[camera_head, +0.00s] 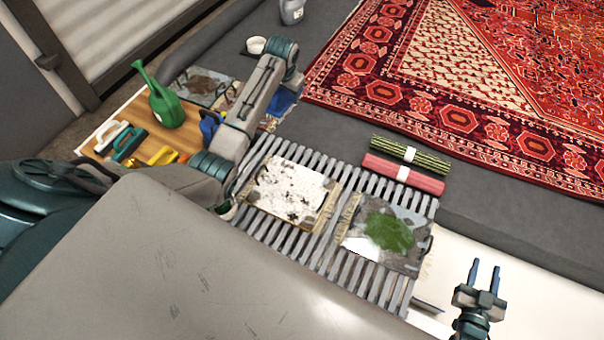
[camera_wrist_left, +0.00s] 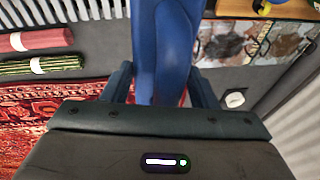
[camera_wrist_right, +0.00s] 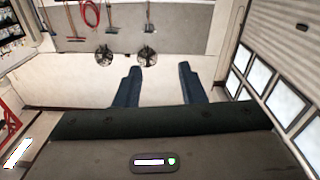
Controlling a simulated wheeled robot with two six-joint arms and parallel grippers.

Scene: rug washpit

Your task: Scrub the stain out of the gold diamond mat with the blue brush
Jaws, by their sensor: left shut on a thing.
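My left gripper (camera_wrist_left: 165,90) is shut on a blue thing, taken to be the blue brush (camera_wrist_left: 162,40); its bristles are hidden. In the head view the blue brush (camera_head: 284,103) shows behind my left arm, off the grate. A mat covered in white foam with black spots (camera_head: 292,192) lies on the slatted grate; its few bare corners look brownish gold, and its pattern is mostly hidden. Beside it lies a greyish mat (camera_head: 412,262) with a green patch (camera_head: 390,232). My right gripper (camera_head: 484,278) is open and empty at the lower right.
A wooden board (camera_head: 180,146) at left holds a green watering can (camera_head: 165,105) and white, teal and yellow handled tools. A green roll (camera_head: 425,157) and a red roll (camera_head: 385,170) lie beyond the grate. A red rug (camera_head: 480,100) covers the floor behind. Another mat (camera_head: 205,87) lies behind the board.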

